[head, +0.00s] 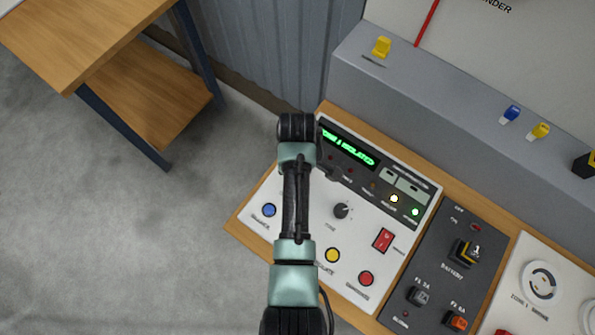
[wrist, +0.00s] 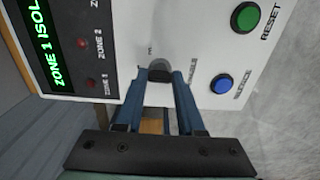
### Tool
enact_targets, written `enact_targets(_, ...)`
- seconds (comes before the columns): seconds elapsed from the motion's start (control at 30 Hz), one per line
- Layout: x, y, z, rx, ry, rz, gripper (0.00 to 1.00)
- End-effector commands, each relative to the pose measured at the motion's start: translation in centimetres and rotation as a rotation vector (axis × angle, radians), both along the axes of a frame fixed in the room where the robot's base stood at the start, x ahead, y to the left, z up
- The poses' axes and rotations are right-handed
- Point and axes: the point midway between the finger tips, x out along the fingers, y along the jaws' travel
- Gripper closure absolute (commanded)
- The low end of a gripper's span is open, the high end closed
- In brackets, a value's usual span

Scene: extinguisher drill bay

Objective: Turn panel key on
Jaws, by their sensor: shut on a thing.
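The panel key (wrist: 157,66) shows in the wrist view as a small dark piece on the white panel face. The tips of my gripper (wrist: 160,75) lie on either side of it, and my gripper is shut on it. In the head view my arm hides the key and the fingertips. The white control panel (head: 310,225) has a green-lit display (head: 347,147) reading "ZONE 1 ISOLATED". The way the key is turned is hard to make out between the fingers.
Near the key are a green reset button (wrist: 245,17) and a blue button (wrist: 222,84). The panel also carries a black knob (head: 342,210), a red rocker switch (head: 383,240), a yellow button (head: 332,255) and a red button (head: 366,279). A dark battery panel (head: 435,245) adjoins it.

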Motion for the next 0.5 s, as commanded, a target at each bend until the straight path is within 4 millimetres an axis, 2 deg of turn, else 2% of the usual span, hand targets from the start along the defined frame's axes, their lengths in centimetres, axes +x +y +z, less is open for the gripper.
enact_targets(0.27,0.02,0.05,0.16,0.001,0.001,-0.108,1.00)
enact_targets(0.5,0.03,0.05,0.23,0.001,0.001,-0.305,1.00)
